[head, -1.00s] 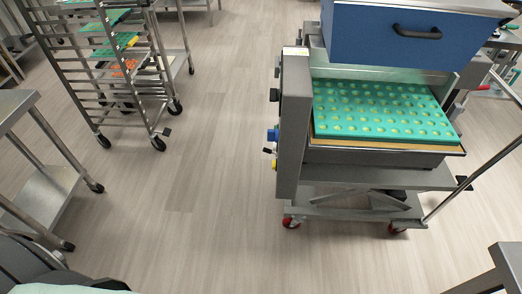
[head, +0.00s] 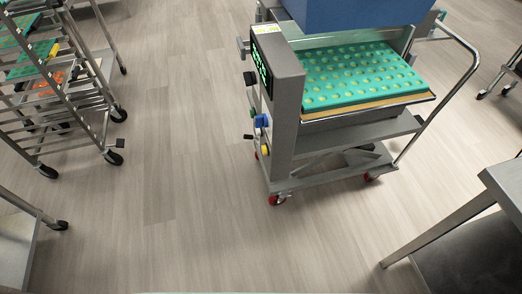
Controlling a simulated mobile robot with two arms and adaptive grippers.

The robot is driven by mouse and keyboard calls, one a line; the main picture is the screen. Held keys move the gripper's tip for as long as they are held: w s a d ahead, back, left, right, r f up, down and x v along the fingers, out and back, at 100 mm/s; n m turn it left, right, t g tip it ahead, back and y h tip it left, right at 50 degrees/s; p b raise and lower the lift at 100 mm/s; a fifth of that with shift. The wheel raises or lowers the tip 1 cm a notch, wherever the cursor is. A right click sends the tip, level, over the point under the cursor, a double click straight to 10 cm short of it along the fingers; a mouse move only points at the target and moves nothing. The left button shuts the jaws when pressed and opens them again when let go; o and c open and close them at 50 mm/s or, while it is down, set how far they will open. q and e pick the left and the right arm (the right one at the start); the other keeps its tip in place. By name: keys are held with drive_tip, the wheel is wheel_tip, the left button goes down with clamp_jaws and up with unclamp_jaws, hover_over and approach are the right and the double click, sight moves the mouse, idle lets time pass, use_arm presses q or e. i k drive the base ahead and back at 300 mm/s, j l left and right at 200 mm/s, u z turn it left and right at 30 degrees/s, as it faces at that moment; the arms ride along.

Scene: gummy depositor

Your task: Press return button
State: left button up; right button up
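The gummy depositor (head: 290,125) stands on a wheeled cart at the upper right of the head view. Its grey control box faces left and carries a dark panel with green display marks (head: 262,70). Below the display are a blue part (head: 261,121) and a yellow part (head: 265,151). I cannot tell which of the small controls is the return button. A green mold tray (head: 352,72) with many cavities lies in the machine under the blue hopper (head: 350,12). Neither of my grippers is in view.
A wheeled rack (head: 75,90) with green trays and an orange item stands at the upper left. A steel table edge (head: 20,245) is at the lower left, another table (head: 500,185) at the right. The floor (head: 170,200) between is clear.

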sight(264, 151)
drive_tip(key=z, duration=0.45)
drive_tip(key=i+j+z, duration=0.1)
drive_tip(key=j+z, duration=0.55)
drive_tip(key=z, duration=0.25)
drive_tip(key=j+z, duration=0.85)
drive_tip(key=k+l, duration=0.05)
drive_tip(key=l, duration=0.05)
